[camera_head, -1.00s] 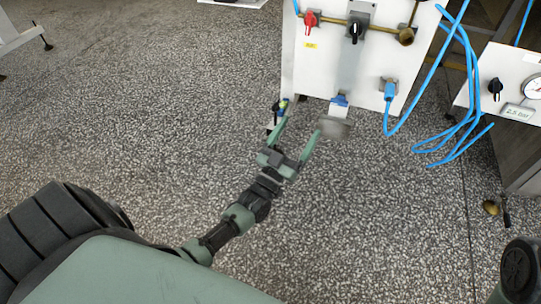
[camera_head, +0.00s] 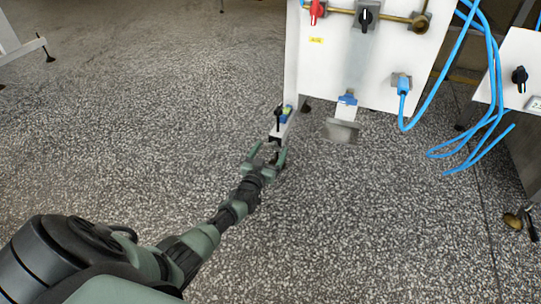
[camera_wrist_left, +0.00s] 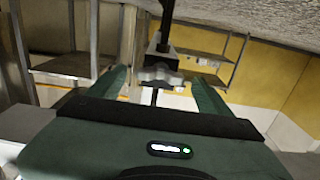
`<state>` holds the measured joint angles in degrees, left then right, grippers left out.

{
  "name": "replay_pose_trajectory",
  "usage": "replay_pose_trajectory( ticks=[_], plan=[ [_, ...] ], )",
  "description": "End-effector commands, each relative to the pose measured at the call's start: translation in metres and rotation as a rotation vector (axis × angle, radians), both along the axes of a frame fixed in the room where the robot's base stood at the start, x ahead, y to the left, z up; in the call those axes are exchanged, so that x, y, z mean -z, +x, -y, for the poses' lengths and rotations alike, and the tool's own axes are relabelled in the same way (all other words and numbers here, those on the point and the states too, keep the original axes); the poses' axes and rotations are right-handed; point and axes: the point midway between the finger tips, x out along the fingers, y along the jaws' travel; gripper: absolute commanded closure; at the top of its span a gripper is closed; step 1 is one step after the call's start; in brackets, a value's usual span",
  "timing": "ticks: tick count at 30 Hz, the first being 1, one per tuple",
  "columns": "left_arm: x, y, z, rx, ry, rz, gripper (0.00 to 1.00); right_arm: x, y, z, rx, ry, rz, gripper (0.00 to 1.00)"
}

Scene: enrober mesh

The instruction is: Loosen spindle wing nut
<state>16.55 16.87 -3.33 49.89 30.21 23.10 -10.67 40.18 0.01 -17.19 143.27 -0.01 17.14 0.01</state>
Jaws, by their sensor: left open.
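In the left wrist view, a grey wing nut (camera_wrist_left: 158,76) sits on a dark upright spindle (camera_wrist_left: 167,22). It lies between the two green fingers of my left gripper (camera_wrist_left: 158,88), with gaps on both sides. In the head view my left gripper (camera_head: 268,153) is open just below a small white bracket (camera_head: 281,131) at the panel's lower left edge. The bracket carries a black handle and a blue-green part (camera_head: 286,114). The wing nut is too small to make out clearly in the head view. My right gripper is not in view.
The white panel (camera_head: 325,75) has red (camera_head: 316,11) and black (camera_head: 365,18) knobs, a brass pipe and blue hoses (camera_head: 490,80). A grey plate (camera_head: 340,132) juts out below it. A second cabinet stands at right.

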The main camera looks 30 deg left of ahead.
Motion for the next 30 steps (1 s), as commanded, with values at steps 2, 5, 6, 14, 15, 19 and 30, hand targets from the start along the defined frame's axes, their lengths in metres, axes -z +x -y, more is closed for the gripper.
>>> replay_pose_trajectory(
  ticks=[2, 5, 6, 14, 15, 19, 30],
  plan=[
    [0.0005, 0.0034, -0.0009, 0.000, 0.001, 0.001, 0.20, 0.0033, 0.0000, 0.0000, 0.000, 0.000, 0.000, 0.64],
    [-0.0004, 0.0040, -0.0011, 0.000, 0.001, 0.000, 0.20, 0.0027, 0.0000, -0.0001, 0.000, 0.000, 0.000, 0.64],
    [-0.0006, 0.0039, -0.0010, 0.000, 0.001, 0.000, 0.20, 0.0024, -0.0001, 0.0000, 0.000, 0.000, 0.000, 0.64],
    [-0.0007, 0.0037, -0.0009, 0.000, 0.001, 0.000, 0.62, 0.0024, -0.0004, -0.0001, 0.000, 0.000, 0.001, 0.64],
    [-0.0007, 0.0037, -0.0009, 0.000, 0.001, 0.000, 0.73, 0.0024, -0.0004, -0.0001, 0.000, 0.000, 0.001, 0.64],
    [-0.0006, 0.0036, -0.0009, 0.000, -0.001, 0.000, 0.82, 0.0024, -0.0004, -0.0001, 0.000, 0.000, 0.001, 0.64],
    [-0.0003, 0.0034, -0.0011, 0.001, -0.110, 0.027, 0.82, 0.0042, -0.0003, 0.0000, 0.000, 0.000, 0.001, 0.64]
  ],
)
